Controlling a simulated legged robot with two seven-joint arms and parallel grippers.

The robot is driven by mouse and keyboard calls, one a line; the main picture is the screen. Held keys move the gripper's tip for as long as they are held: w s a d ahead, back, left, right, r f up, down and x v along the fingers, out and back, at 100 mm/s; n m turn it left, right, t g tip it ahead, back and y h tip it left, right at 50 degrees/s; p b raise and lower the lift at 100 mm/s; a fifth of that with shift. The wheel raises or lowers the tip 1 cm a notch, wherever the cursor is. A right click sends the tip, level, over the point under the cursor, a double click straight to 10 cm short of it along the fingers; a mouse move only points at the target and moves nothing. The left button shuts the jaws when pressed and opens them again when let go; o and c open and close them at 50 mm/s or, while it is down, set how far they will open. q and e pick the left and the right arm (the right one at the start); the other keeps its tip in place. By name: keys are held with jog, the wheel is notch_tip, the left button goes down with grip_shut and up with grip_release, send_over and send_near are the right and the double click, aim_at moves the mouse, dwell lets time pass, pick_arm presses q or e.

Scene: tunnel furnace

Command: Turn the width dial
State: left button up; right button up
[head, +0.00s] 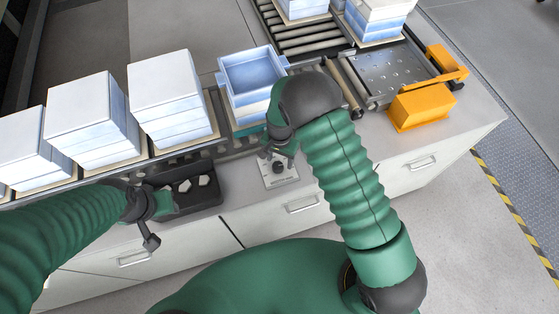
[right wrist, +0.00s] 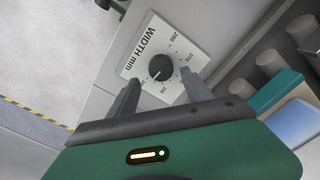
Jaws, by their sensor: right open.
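The width dial (right wrist: 161,67) is a round black knob on a pale plate marked "WIDTH mm" with numbers around it. Its white pointer mark faces the lower left in the right wrist view. In the head view the dial plate (head: 281,179) lies on the counter, partly covered by my right gripper (head: 277,156). My right gripper also shows in the right wrist view (right wrist: 160,88), with its two fingers apart and the knob between and just beyond their tips, with no clear contact. My left gripper (head: 151,222) hangs near the dark control box; its jaws are unclear.
An orange guide (head: 422,107) stands at right. The counter's front right is clear.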

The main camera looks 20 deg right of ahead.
aim_at(277, 165)
jog(key=f, duration=0.1)
jog(key=a+f, duration=0.1)
jog(key=shift+w+f, duration=0.15)
jog(key=shift+f, duration=0.2)
jog(key=shift+s+a, duration=0.35)
jog(key=shift+s, duration=0.25)
jog(key=shift+d, duration=0.15)
jog(key=shift+w+d+f, duration=0.25)
jog(key=shift+w+d, duration=0.15)
jog(key=shift+d, duration=0.05)
jog(key=c, duration=1.2)
pick_arm(q)
jog(key=shift+a+r, duration=0.35)
jog(key=shift+a, duration=0.2)
pick_arm(e)
jog(key=shift+a, duration=0.3)
grip_shut()
